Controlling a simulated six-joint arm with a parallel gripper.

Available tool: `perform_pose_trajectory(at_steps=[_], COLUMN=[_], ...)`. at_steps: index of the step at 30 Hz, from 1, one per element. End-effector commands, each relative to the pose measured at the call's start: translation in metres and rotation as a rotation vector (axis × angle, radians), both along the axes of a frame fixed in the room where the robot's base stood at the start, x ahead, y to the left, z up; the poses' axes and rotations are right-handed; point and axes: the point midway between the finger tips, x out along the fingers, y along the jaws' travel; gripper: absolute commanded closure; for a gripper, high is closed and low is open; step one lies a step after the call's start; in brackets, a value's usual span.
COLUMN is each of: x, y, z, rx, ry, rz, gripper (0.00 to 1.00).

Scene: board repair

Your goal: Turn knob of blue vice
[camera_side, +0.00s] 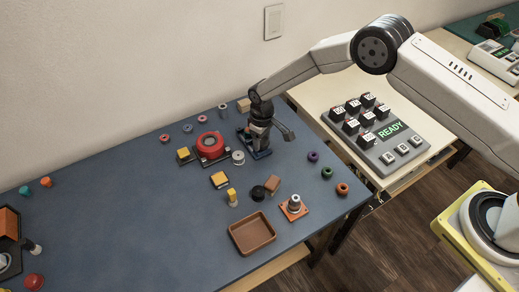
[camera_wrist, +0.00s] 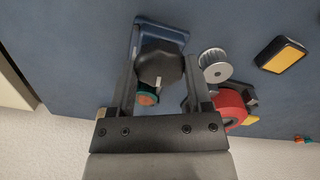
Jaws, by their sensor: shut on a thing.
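The blue vice (camera_side: 262,154) is near the back of the blue table in the side view, mostly hidden under my gripper (camera_side: 259,138). In the wrist view the blue vice (camera_wrist: 152,27) shows at the top as a blue frame behind its black knob (camera_wrist: 160,64). The knob has a light mark on its lower edge. My gripper (camera_wrist: 158,70) points down, one finger on each side of the knob, and is shut on it. A small green and orange piece (camera_wrist: 147,97) shows just below the knob in the wrist view.
A red round part (camera_side: 210,144) and a silver pulley (camera_side: 238,157) stand close left of the vice. Yellow blocks, coloured rings and a brown tray (camera_side: 252,233) lie further off. A button panel (camera_side: 375,131) sits on the table to the right. The wall is close behind.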

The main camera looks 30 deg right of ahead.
Motion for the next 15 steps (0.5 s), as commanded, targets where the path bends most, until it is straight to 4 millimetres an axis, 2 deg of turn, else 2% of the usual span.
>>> perform_pose_trajectory(at_steps=[15], x=[-0.0003], y=[-0.0005], z=[0.0001], rx=[-0.002], ry=[0.001], rz=[-0.492], gripper=[0.95])
